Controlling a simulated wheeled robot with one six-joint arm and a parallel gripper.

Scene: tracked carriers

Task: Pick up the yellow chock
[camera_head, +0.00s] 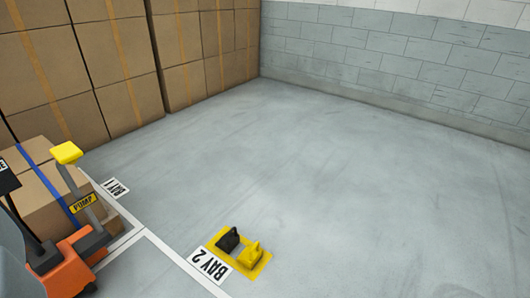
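The yellow chock (250,255) sits on a yellow-bordered patch (224,262) on the floor, low in the picture and just left of the middle. A black chock (228,239) sits on the same patch, just behind and to the left of the yellow one. The two are close together, with a small gap between them. My gripper is not in view, so its state does not show.
A "BAY 2" sign (210,265) lies beside the patch; a "BAY 1" sign (115,188) lies farther back. An orange pump truck (70,268) and boxes stand at left. Stacked cartons (125,60) and a block wall (400,60) bound the open floor (330,170).

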